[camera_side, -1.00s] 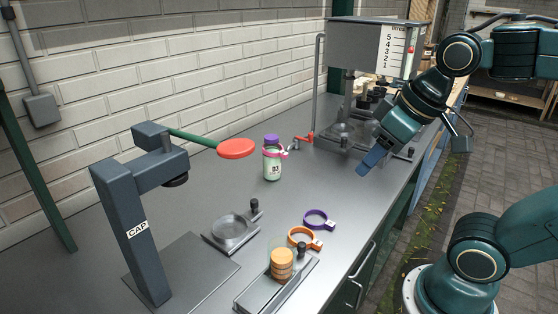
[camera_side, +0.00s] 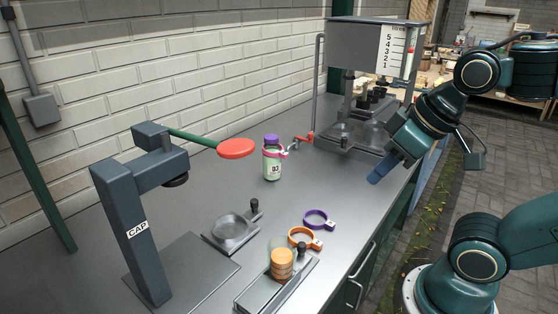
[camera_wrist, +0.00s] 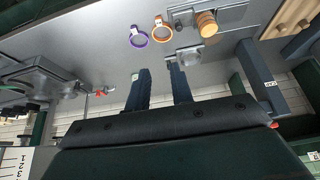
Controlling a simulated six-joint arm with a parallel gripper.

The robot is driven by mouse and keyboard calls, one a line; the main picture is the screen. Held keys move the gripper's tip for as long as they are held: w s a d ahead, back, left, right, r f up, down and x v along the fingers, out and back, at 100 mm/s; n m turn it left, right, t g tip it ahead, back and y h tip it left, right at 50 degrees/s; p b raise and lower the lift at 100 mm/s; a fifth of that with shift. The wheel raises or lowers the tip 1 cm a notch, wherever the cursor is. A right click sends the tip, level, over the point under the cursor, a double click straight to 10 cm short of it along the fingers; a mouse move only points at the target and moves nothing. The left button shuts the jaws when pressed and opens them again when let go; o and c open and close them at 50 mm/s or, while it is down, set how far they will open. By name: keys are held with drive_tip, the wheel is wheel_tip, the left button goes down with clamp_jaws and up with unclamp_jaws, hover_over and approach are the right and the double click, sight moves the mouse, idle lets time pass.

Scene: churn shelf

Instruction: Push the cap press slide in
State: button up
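The cap press (camera_side: 133,215) is a dark blue-grey post marked CAP, with a green lever ending in a red disc (camera_side: 236,148). Its slide (camera_side: 232,233), a grey tray with a round recess and black knob, sits out to the right of the press head, apart from it. No jar shows on the slide. In the wrist view the slide (camera_wrist: 188,57) lies beyond the fingertips. My gripper (camera_side: 380,176) is above the bench's right edge, well away from the slide. In the wrist view its two fingers (camera_wrist: 160,68) are apart with nothing between them.
A labelled jar with a purple lid (camera_side: 272,160) stands behind the slide. A purple ring (camera_side: 318,217), an orange ring (camera_side: 302,237) and a holder with stacked tan discs (camera_side: 282,264) lie in front. A filling stand (camera_side: 365,45) is at the back.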

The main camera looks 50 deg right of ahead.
drive_tip(key=shift+w, duration=0.2)
drive_tip(key=c, duration=0.4)
drive_tip(key=shift+w+r, duration=0.15)
drive_tip(key=shift+w, duration=0.1)
drive_tip(key=w+d+f+n+g+y, duration=0.1)
drive_tip(key=w+d+f+y, duration=0.15)
drive_tip(key=w, duration=0.85)
drive_tip(key=w+d+f+n+g+y, duration=0.1)
drive_tip(key=w+d+f+n+y, duration=0.2)
drive_tip(key=w, duration=0.8)
drive_tip(key=w+d+f+m, duration=0.1)
drive_tip(key=w+d+f, duration=0.3)
drive_tip(key=d+f, duration=0.2)
drive_tip(key=shift+w+d+f+y, duration=0.2)
drive_tip(key=shift+d+f+y, duration=0.1)
drive_tip(key=shift+d+y, duration=0.2)
